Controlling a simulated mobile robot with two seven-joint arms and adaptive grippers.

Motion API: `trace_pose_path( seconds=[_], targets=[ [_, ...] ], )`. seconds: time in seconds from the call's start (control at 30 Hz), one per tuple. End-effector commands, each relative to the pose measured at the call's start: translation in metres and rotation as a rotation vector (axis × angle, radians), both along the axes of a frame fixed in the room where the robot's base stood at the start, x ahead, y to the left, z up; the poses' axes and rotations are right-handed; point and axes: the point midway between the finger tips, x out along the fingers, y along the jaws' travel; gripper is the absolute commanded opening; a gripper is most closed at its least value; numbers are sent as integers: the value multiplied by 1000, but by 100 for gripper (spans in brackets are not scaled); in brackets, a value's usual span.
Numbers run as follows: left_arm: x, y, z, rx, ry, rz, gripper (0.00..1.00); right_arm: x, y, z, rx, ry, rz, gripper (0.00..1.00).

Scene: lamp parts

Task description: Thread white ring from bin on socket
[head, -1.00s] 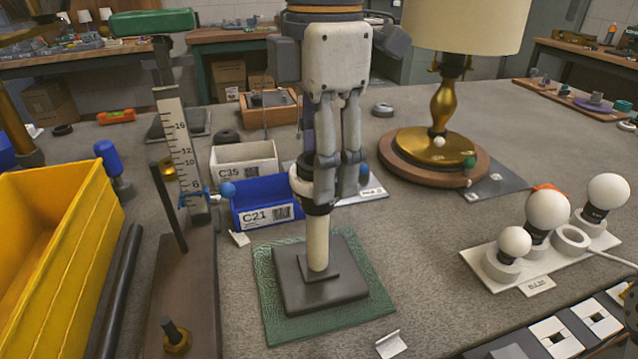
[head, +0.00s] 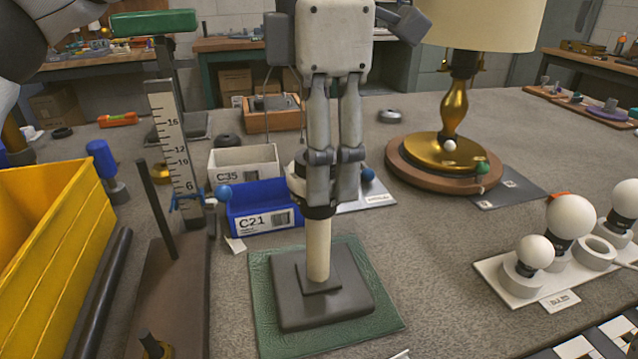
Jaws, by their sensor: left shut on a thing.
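A lamp stand with a dark square base (head: 350,302) and a cream post (head: 318,250) stands upright on a green mat (head: 270,325). A black socket part (head: 320,212) tops the post. My left gripper (head: 334,198) points down at the socket, its fingers shut on the white ring (head: 297,187). The ring is at the socket's upper part, mostly hidden behind the fingers. I cannot tell how far it sits around the socket. My right gripper is not in view.
A white bin C35 (head: 228,176) and a blue bin C21 (head: 240,226) stand just left of the post. A yellow crate (head: 50,265) is at the left. White bulbs on a white board (head: 500,283) are at the right. A brass lamp (head: 452,112) stands behind.

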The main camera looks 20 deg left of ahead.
Motion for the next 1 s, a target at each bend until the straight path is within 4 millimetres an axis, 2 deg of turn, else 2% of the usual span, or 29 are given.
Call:
trace_pose_path(
  seconds=[0.1,0.13,0.2,0.53,1.0],
  targets=[
    [-1,-1,-3,2,10,-4,3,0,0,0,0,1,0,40],
    [-1,-1,-3,3,10,-3,52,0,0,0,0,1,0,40],
    [-1,-1,-3,2,8,-2,62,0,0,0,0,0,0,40],
    [0,0,2,1,-2,17,62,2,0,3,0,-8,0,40],
    [0,1,6,0,-8,275,62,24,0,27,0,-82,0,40]
  ],
)
